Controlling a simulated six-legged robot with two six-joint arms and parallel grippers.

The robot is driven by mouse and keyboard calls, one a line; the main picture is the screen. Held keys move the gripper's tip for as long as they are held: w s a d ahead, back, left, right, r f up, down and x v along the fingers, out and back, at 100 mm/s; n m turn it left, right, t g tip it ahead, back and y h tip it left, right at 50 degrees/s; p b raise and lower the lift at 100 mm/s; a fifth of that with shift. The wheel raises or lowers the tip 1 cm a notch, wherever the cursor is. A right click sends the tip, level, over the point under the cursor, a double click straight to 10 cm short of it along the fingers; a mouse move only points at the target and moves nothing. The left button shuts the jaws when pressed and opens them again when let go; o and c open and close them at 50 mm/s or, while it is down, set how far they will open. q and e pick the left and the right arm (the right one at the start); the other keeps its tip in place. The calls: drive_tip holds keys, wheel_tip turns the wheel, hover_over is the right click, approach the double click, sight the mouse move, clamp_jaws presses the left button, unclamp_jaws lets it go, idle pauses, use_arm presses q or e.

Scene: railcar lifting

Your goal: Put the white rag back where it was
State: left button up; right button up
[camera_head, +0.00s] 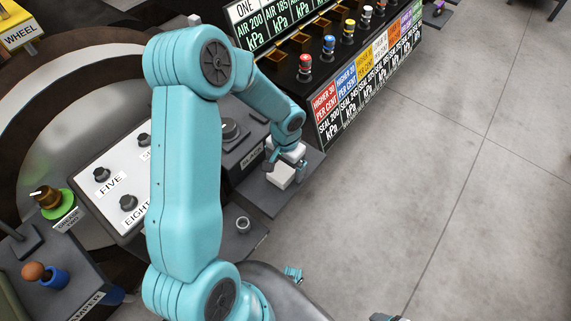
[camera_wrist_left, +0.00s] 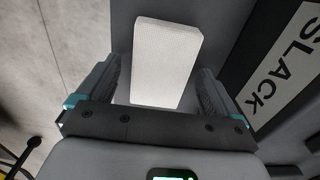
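The white rag (camera_head: 281,177) is a pale, block-shaped piece on the dark grey shelf beside the box marked SLACK. In the left wrist view the rag (camera_wrist_left: 163,62) lies between and beyond my two fingers. My left gripper (camera_head: 285,160) is at the rag and partly covers it in the head view. In the wrist view the left gripper (camera_wrist_left: 158,88) is open, with narrow gaps between its fingers and the rag's sides. Whether the rag touches the shelf under it is hard to tell.
The SLACK box (camera_head: 240,145) with a black knob stands just left of the rag. A rack of coloured knobs (camera_head: 347,37) with kPa labels stands behind. A small metal cup-like piece (camera_head: 243,224) sits on the near shelf. Open concrete floor (camera_head: 440,170) lies to the right.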

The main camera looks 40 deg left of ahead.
sight(286, 168)
use_arm(q)
drive_tip(key=shift+r+p, duration=0.35)
drive_tip(key=shift+r, duration=0.1)
wheel_tip(286, 168, up, 11)
drive_tip(key=p, duration=0.2)
drive_tip(key=s+d+f+h, duration=0.3)
drive_tip(key=d+f, duration=1)
drive_tip(key=d, duration=0.2)
drive_tip(key=s+d+f+h, duration=0.1)
drive_tip(key=s+d+f, duration=0.5)
drive_tip(key=s, duration=0.3)
drive_tip(key=shift+s+d+f+n, duration=0.2)
drive_tip(key=shift+d+n, duration=0.2)
drive_tip(key=shift+d, duration=0.5)
wheel_tip(286, 168, up, 13)
drive_tip(key=p, duration=1.3)
drive_tip(key=shift+p, duration=0.3)
drive_tip(key=shift+r, duration=0.1)
